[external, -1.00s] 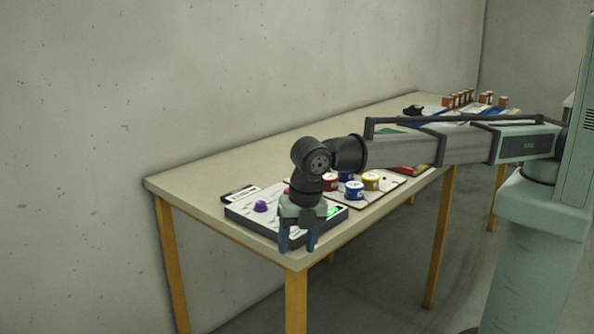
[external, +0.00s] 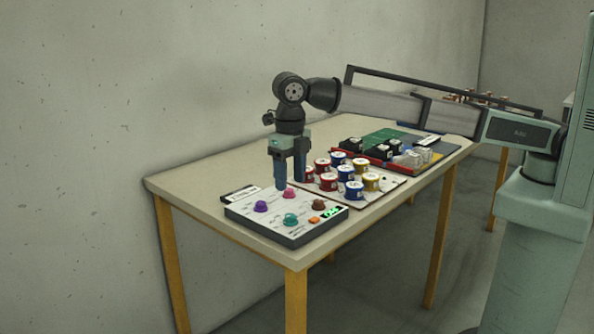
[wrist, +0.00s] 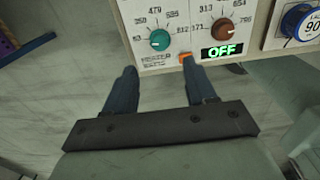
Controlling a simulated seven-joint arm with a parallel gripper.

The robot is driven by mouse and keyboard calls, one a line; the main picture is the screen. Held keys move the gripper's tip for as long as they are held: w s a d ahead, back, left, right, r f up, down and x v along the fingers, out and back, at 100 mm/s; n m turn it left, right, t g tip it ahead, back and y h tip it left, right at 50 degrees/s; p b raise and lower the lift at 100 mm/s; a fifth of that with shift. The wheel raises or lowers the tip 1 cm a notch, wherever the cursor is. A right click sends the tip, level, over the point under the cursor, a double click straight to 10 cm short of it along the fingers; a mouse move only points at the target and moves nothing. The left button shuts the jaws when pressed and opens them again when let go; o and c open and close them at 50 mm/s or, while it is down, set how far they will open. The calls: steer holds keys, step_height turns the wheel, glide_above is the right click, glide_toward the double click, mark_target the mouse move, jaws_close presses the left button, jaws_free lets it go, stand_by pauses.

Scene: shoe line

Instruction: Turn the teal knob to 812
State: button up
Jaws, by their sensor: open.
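The teal knob (external: 291,219) is on the front part of a grey control panel (external: 262,226) at the near end of the table. In the wrist view the teal knob (wrist: 160,39) has printed numbers around it and a "HEATER" label below. The number to its right looks like 612 or 812; I cannot tell. A pale mark shows near its lower left. My gripper (external: 290,184) is open and empty, pointing down, apart from the teal knob and appearing behind it, near the pink knob. In the wrist view its fingers (wrist: 158,67) appear below the knob.
The panel also has a purple knob (external: 261,207), a pink knob (external: 289,193), a brown knob (external: 319,205), an orange button (external: 314,220) and a green display (wrist: 222,50) reading OFF. Several colored spools (external: 355,191) stand to the right. The table's left stretch (external: 190,190) is clear.

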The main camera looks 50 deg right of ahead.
mark_target(290, 215)
step_height(290, 215, down, 9)
steer(key=shift+r, duration=0.1)
stand_by(0.3)
jaws_close()
stand_by(0.5)
